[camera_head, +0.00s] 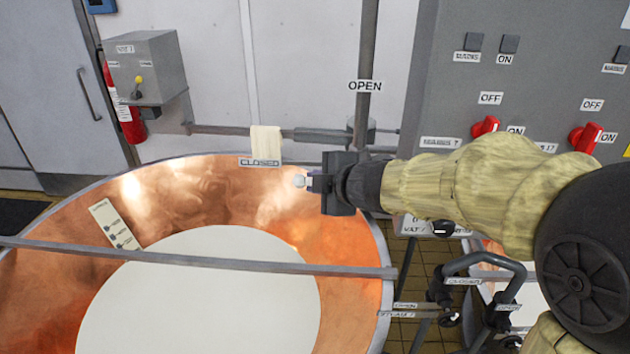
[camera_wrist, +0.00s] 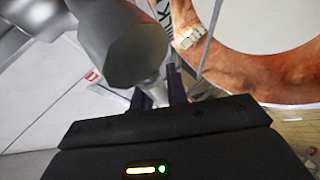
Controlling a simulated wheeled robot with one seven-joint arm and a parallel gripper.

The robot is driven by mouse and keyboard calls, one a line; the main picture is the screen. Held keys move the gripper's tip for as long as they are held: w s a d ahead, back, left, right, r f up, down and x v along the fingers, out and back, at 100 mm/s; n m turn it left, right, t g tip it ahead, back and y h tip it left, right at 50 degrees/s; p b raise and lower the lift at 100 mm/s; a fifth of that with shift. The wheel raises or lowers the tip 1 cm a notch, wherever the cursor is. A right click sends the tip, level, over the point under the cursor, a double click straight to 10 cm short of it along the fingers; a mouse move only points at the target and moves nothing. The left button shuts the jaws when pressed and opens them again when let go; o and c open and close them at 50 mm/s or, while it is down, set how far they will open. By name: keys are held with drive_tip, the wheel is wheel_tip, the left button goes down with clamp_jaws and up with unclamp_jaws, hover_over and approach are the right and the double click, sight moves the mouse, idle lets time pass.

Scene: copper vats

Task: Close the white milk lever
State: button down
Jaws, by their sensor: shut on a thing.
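My gripper (camera_head: 310,182) is over the far right rim of the large copper vat (camera_head: 190,185) in the head view, pointing left. A small pale knob (camera_head: 299,181) shows at its fingertips. In the wrist view my gripper (camera_wrist: 158,95) is shut on a grey tapering stem (camera_wrist: 156,88), which I take to be the milk lever's end. A wide grey faceted part (camera_wrist: 125,45) adjoins the stem. A CLOSED label (camera_head: 259,162) is left of the gripper, and an OPEN label (camera_head: 365,86) is above it. The rest of the lever is hard to make out.
A metal bar (camera_head: 180,257) crosses the vat, which holds white milk (camera_head: 210,300). A cream cloth-like piece (camera_head: 265,143) hangs by the wall pipe. A vertical pipe (camera_head: 367,50) rises behind my gripper. A grey panel with red switches (camera_head: 585,137) stands right.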

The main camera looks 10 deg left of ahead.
drive_tip(key=c, duration=1.4)
unclamp_jaws()
drive_tip(key=shift+f, duration=0.1)
drive_tip(key=p+v, duration=0.3)
drive_tip(key=v, duration=1.4)
drive_tip(key=shift+d, duration=0.15)
